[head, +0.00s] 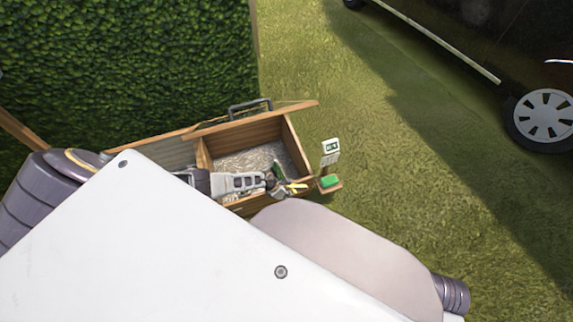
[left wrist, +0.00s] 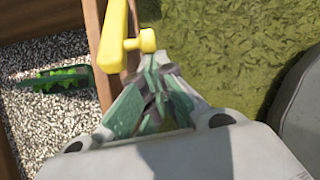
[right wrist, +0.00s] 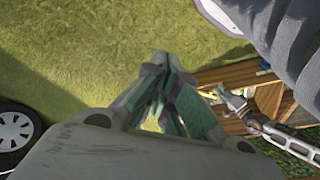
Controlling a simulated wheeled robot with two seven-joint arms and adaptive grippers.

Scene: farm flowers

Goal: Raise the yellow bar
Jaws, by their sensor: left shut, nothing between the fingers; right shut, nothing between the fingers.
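The yellow bar (left wrist: 113,35) shows at the top of the left wrist view, beside the wooden edge of a box, with a yellow knob sticking out to the right. In the head view the yellow bar (head: 297,187) is a small piece at the box's front right corner, partly hidden by my left gripper (head: 284,187). My left gripper's fingers (left wrist: 160,62) are shut and empty, just below the knob; I cannot tell whether they touch it. My right gripper (right wrist: 162,60) is shut and empty over grass, away from the box; it is hidden in the head view.
The wooden box (head: 291,140) holds pale gravel and a green object (left wrist: 58,78). A small sign (head: 331,147) and a green block (head: 330,181) stand at its right. A hedge (head: 130,70) is behind; a dark car (head: 500,50) is at the right. The grass between is clear.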

